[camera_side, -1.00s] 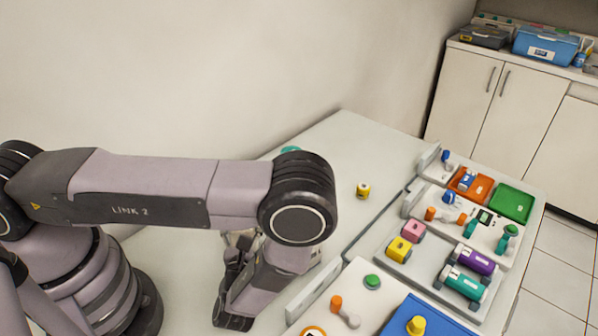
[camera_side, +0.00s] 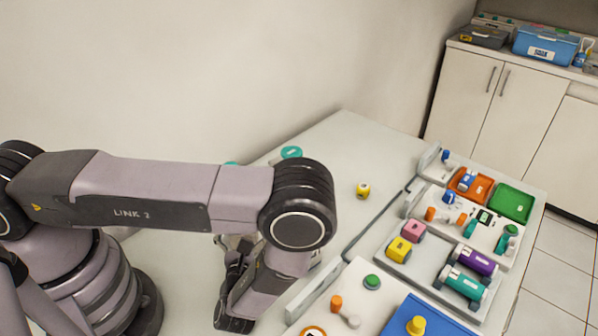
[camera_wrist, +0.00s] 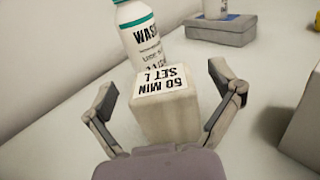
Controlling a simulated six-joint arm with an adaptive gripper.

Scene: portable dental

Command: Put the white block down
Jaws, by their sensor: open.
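The white block (camera_wrist: 168,115) has black lettering, "50 MIN SET L", on its top face. In the wrist view it sits between the two fingers of my gripper (camera_wrist: 168,108). The fingers are spread, with a gap showing on each side of the block. The block appears to rest on the pale table, though its base is partly hidden by my gripper. In the side view my gripper is mostly hidden behind my own arm, and I cannot make out the block there.
A grey box (camera_wrist: 221,29) lies further back. In the side view a small yellow item (camera_side: 363,190) stands on the table, and trays with coloured parts (camera_side: 428,262) line the right.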

